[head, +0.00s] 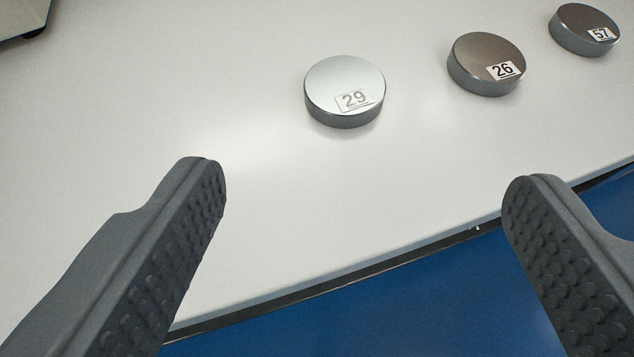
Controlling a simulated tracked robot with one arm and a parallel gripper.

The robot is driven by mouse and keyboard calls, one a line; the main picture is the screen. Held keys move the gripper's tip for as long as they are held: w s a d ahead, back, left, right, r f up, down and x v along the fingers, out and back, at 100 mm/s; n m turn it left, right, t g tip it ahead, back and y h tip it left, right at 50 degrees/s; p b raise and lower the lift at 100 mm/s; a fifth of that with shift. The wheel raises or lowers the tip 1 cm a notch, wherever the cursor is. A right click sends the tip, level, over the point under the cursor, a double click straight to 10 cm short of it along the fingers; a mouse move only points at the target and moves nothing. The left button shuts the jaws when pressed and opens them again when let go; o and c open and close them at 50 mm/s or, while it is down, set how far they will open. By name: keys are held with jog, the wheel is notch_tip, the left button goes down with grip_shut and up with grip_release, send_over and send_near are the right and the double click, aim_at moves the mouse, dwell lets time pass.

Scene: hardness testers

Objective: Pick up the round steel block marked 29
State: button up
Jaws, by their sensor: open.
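The round steel block marked 29 (342,82) lies flat on the white table, with its label facing up and toward me. It is a short bright disc, in the upper middle of the head view. My gripper (365,180) is open and empty, with its two dark studded fingers spread wide at the lower left and lower right. The block is beyond the fingertips, a little left of the midpoint between them. Nothing hides it.
A steel block marked 26 (484,58) lies to the right of it, and one marked 57 (580,24) farther right. The white tabletop (130,110) is clear on the left. Its near edge slants below, over a blue surface (400,300). A dark-footed object (22,14) shows at top left.

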jog(key=b, duration=0.1)
send_near(344, 84)
jog(key=shift+x, duration=1.2)
jog(key=shift+b+x, duration=0.85)
jog(key=shift+x, duration=2)
jog(key=c, duration=1.3)
